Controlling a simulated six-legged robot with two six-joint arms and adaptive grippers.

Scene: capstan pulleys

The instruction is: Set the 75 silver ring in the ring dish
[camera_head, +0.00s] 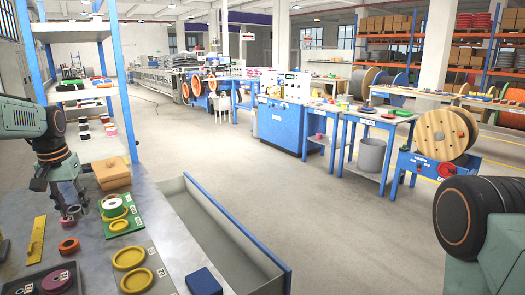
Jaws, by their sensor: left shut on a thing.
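My left gripper (74,207) points down over the workbench at the left. A grey board (155,268) below and right of the gripper carries two yellow round dishes (130,257). A green board (136,215) behind it carries more yellow rings and a white ring. I cannot tell which of these is the ring dish. My right gripper is out of view.
A copper-coloured ring (68,246) lies on the bench below the gripper. A dark tray (28,283) with labelled rings is at the front left. A yellow bar (37,240), a cardboard box (112,176) and a blue block (204,282) are nearby. A blue shelf post (124,95) rises behind.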

